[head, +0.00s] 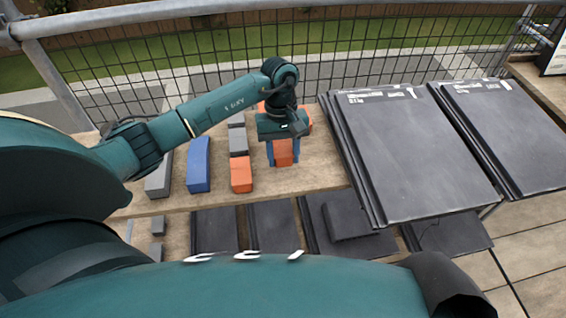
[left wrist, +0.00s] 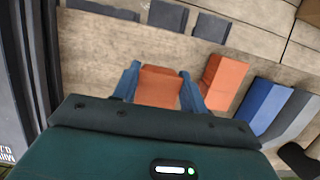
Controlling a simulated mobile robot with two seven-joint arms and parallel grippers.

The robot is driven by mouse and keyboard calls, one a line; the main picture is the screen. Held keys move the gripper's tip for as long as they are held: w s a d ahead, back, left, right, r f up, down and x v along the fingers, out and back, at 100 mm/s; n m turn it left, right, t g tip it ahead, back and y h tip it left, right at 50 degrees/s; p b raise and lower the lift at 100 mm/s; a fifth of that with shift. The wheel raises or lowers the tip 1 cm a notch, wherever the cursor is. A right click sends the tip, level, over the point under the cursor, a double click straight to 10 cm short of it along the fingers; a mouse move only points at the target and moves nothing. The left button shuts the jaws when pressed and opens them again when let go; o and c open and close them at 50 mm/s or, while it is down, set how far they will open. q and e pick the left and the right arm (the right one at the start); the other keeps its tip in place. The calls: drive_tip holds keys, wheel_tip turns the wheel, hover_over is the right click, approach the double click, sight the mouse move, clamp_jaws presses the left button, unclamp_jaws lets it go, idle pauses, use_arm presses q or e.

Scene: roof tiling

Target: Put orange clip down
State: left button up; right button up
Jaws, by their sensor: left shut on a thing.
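An orange clip (head: 283,152) is between the blue fingers of my left gripper (head: 283,160), over the wooden bench. My left gripper is shut on it. In the left wrist view the orange clip (left wrist: 158,88) shows between the two blue fingers of the left gripper (left wrist: 159,82). Whether the clip touches the bench cannot be told. My right gripper is not in view.
Another orange block (head: 241,174) stands left of the gripper, with a grey block (head: 238,140) behind it. A blue block (head: 198,165) and a grey block (head: 159,178) lie further left. Dark roof tiles (head: 410,150) lie to the right. Bare wood (head: 318,175) shows beside the gripper.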

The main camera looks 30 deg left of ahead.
sight(283, 165)
use_arm(q)
drive_tip(key=shift+w+a+x, duration=0.15)
drive_tip(key=shift+w+x, duration=0.05)
drive_tip(key=shift+x, duration=0.7)
drive_tip(key=shift+w+a+x, duration=0.1)
drive_tip(key=shift+w+x, duration=0.05)
drive_tip(key=shift+x, duration=0.8)
drive_tip(key=shift+f, duration=0.2)
drive_tip(key=o, duration=1.4)
